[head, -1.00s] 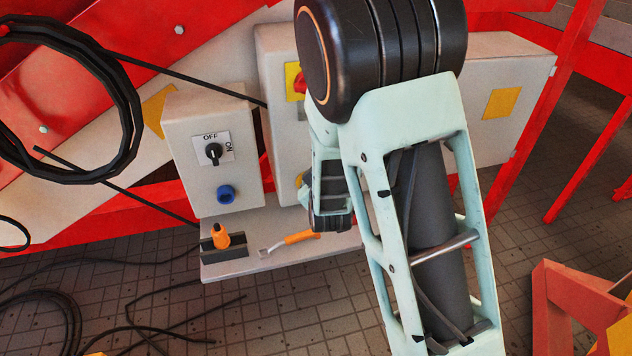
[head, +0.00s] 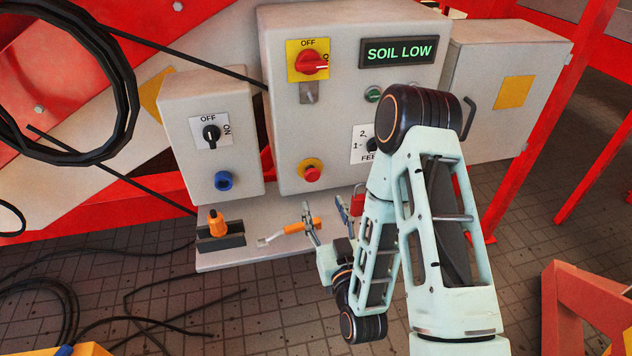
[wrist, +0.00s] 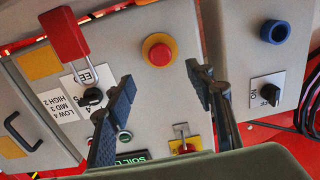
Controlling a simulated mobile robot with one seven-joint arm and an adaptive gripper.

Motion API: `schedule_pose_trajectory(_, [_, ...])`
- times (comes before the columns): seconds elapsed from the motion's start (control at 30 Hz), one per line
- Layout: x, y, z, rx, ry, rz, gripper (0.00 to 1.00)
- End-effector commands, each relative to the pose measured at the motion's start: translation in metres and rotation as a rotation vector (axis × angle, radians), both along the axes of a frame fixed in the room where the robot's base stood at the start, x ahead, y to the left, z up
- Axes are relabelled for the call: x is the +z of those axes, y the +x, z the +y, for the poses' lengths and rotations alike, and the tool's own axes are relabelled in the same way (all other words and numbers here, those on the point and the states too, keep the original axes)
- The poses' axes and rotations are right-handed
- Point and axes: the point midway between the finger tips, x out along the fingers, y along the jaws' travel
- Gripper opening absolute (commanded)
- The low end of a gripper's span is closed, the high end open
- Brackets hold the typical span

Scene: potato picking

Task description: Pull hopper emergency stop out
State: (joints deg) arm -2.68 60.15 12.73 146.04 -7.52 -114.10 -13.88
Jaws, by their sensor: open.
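The emergency stop (head: 312,173), a red mushroom button on a yellow ring, is low on the front of the large grey control box (head: 345,22). In the wrist view the button (wrist: 159,50) shows above and between my fingertips. My gripper (head: 327,208) is open and empty, just below the button in the head view, with its fingers pointing up toward the box. The wrist view also shows the two spread fingers (wrist: 161,76). Nothing is between them, and I see no contact with the button.
A red padlock (wrist: 65,33) hangs near the feed selector (wrist: 90,98). A red isolator switch (head: 311,63) and a "SOIL LOW" display (head: 399,51) are higher up. A smaller switch box (head: 185,98) stands left. A shelf (head: 215,262) below holds orange-handled tools.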

Motion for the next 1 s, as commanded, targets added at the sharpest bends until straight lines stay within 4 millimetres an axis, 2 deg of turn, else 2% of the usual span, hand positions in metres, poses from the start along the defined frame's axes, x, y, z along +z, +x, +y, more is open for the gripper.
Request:
schedule_pose_trajectory(0.73, [-0.004,0.051,0.014,-0.002,-0.003,-0.006,0.49])
schedule_pose_trajectory(0.9, [0.001,0.081,0.022,-0.002,-0.003,-0.003,0.49])
schedule_pose_trajectory(1.0, [0.0,0.092,0.026,-0.002,-0.004,-0.002,0.49])
